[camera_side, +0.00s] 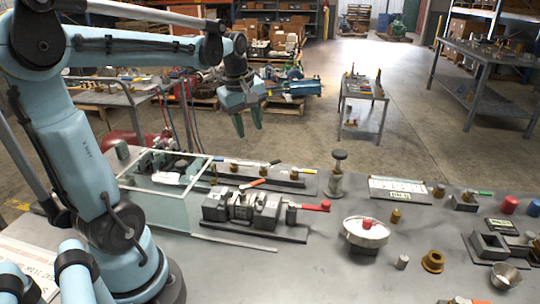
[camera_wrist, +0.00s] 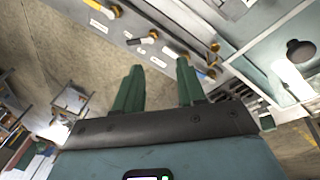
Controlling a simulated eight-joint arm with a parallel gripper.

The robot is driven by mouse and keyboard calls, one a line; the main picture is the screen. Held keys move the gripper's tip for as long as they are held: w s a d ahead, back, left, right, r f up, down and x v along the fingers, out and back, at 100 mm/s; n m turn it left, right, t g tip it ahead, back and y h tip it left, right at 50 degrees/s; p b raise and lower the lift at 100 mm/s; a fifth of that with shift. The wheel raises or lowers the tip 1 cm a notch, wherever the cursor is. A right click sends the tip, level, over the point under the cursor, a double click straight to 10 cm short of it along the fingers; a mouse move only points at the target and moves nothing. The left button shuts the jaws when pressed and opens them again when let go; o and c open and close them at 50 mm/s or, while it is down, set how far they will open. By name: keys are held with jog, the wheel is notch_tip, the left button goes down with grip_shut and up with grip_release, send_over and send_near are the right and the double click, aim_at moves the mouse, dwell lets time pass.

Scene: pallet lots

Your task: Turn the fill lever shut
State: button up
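A rail (camera_side: 285,181) carries several brass valves with coloured levers: a blue-and-white lever (camera_side: 231,162) at the left, a dark lever (camera_side: 272,163) and an orange-tipped lever (camera_side: 252,184) in front. The wrist view shows a rail with a white lever (camera_wrist: 148,40) beyond the fingertips. I cannot tell which lever is the fill lever; none is touched.
A clear-walled box (camera_side: 165,200) stands left of a dark vise (camera_side: 245,208) with a red-tipped handle (camera_side: 317,206). The bench front is largely bare.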

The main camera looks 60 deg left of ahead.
jog(key=s+d+f+m+t, duration=0.1)
jog(key=d+m+t, duration=0.1)
jog(key=d+m, duration=0.5)
jog(key=s+d+f+m+t+h, duration=0.1)
jog(key=s+d+f+m+t, duration=0.1)
jog(key=d+m, duration=0.6)
jog(key=shift+d+f+m, duration=0.15)
jog(key=shift+d+m, duration=0.05)
jog(key=shift+m, duration=0.8)
jog(key=r+n+g, duration=0.2)
jog(key=n+g, duration=0.4)
jog(key=n, duration=2.2)
send_over(218, 159)
notch_tip(218, 159, down, 12)
jog(key=shift+a, duration=0.15)
